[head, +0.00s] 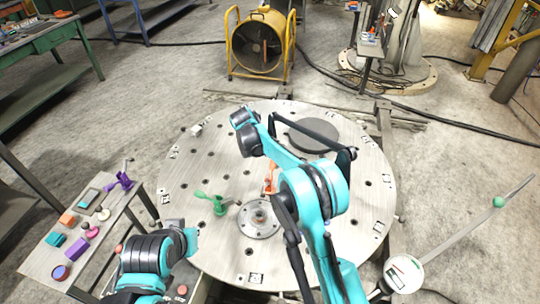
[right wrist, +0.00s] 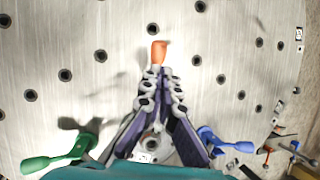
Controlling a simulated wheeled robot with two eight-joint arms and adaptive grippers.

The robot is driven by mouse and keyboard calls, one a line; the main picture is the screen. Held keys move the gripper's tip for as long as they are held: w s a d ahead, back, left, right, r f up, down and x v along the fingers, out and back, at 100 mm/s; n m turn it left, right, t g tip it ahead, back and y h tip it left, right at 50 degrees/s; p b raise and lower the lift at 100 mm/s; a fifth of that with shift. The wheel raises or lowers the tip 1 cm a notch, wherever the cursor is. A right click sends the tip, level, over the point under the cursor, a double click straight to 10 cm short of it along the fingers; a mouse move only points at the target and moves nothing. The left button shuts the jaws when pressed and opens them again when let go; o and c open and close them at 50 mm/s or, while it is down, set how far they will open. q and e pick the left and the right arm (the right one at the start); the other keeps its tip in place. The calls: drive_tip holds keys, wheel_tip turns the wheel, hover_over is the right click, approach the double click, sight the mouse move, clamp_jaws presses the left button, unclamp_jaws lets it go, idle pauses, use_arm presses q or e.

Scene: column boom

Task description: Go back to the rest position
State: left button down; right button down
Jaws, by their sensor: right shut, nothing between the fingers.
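In the right wrist view my right gripper (right wrist: 157,72) is shut and empty, its fingertips together. An orange-handled piece (right wrist: 159,50) shows just beyond the tips; I cannot tell whether they touch. In the head view the orange piece (head: 270,178) is partly covered by my right arm, which reaches over the round plate (head: 200,165); the gripper itself is hidden there. My left arm is folded at the lower left, and its gripper does not show.
A green-handled clamp (head: 218,202) stands on the plate; a blue-handled one (right wrist: 228,142) shows in the right wrist view. A side table (head: 60,262) with several small coloured parts is at left. A pole with a green ball (head: 498,202) slants at right. A yellow fan (head: 259,45) stands behind.

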drive_tip(key=s+d+r+m+y, duration=0.1)
drive_tip(key=s+d+r+m, duration=0.1)
drive_tip(key=s+r+m, duration=0.35)
drive_tip(key=s+d+r+m, duration=0.2)
drive_tip(key=s+d+r, duration=0.1)
drive_tip(key=r, duration=0.5)
drive_tip(key=s+d+r+m+t+y, duration=0.1)
drive_tip(key=s+d+r+m, duration=0.15)
drive_tip(key=s+m, duration=0.2)
drive_tip(key=s+d+r+m, duration=0.1)
drive_tip(key=s+d+m, duration=0.2)
drive_tip(key=s, duration=0.2)
drive_tip(key=s+d+f+m, duration=0.1)
drive_tip(key=s+f+m, duration=0.1)
drive_tip(key=s+m, duration=0.3)
drive_tip(key=s+d+f+m+t+b, duration=0.1)
drive_tip(key=s+d+f+m, duration=0.1)
drive_tip(key=s+m, duration=0.3)
drive_tip(key=s+d+f+m+t+y+b, duration=0.1)
drive_tip(key=s+d+f+m, duration=0.1)
drive_tip(key=s+m, duration=0.4)
drive_tip(key=s, duration=0.5)
drive_tip(key=shift+d+f, duration=0.25)
drive_tip(key=shift+f, duration=0.15)
